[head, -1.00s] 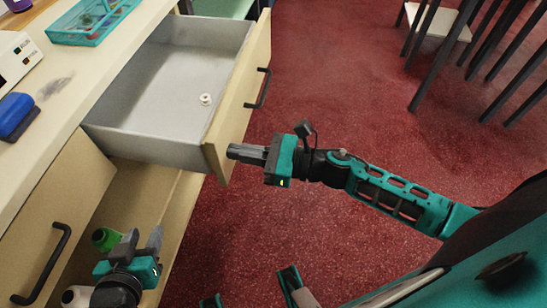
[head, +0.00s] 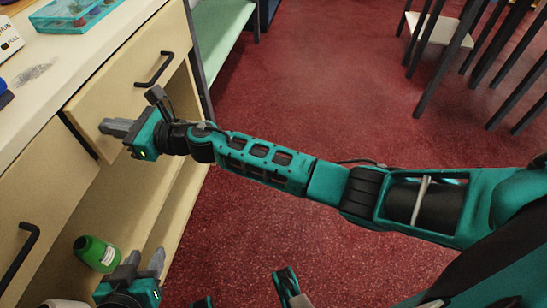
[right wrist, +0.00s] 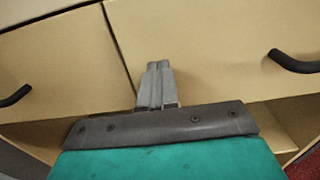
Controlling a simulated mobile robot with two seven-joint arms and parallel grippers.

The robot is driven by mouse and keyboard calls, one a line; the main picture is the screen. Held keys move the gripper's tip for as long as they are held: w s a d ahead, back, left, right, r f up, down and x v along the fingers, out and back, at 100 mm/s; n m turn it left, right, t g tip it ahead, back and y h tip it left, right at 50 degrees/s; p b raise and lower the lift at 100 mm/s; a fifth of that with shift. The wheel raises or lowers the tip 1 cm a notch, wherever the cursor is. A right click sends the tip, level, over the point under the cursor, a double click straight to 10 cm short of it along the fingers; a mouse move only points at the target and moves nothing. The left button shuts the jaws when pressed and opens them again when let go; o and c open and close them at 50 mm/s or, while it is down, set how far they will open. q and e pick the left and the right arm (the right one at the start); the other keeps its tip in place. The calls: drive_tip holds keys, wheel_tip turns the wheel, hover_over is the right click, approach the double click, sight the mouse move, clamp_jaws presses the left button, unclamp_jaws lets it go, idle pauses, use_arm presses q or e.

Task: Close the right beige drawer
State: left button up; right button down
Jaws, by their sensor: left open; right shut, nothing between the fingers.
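The right beige drawer (head: 125,85) has a black bar handle and shows in the head view at the upper left. Its front lies flush or nearly flush with the counter, with a dark gap along its left edge. It also fills the right of the right wrist view (right wrist: 220,50). My right gripper (head: 108,127) is shut and empty, its tips at the drawer front near the lower left corner; the right wrist view shows the closed fingers (right wrist: 157,70) against it. My left gripper (head: 143,264) is open and empty at the lower left, beside the open shelf.
The left beige drawer (head: 45,190) looks closed, with its own black handle. A green bottle (head: 97,253) lies in the compartment below. A turquoise tray (head: 75,16) stands on the countertop (head: 70,60). Red floor is free to the right; a dark-legged stool (head: 440,40) stands far back.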

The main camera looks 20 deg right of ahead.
use_arm(q)
drive_tip(key=shift+w+d+r+b, duration=0.25)
drive_tip(key=shift+d+b, duration=0.15)
drive_tip(key=shift+d, duration=0.1)
use_arm(e)
drive_tip(key=shift+r+x, duration=0.25)
drive_tip(key=shift+x, duration=0.85)
drive_tip(key=shift+w+r, duration=0.1)
drive_tip(key=shift+r, duration=0.05)
use_arm(q)
drive_tip(key=shift+s+a+f, duration=0.1)
